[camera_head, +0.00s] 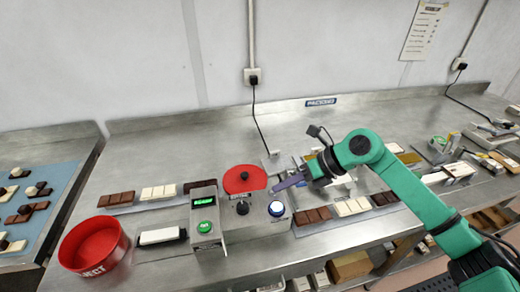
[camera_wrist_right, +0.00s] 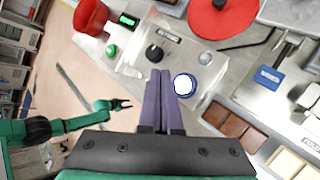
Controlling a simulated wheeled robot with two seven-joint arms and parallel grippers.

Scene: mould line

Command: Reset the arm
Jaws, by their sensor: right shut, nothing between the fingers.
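My right gripper (camera_head: 276,188) has purple fingers and reaches in from the right on a green arm. Its fingers (camera_wrist_right: 160,75) lie side by side, shut and empty, in the right wrist view. They are above a grey control box (camera_head: 257,226), close to its white-and-blue round button (camera_head: 277,208); I cannot tell whether they touch it. The button (camera_wrist_right: 184,85) shows just right of the fingertips in the wrist view. My left gripper (camera_wrist_right: 120,105) shows small at the left of the wrist view, with its jaws apart; it is outside the head view.
A red reject bin (camera_head: 93,246) stands at left. Chocolate moulds (camera_head: 158,192) lie on the steel bench (camera_head: 160,140) around the box. The back of the bench is mostly clear.

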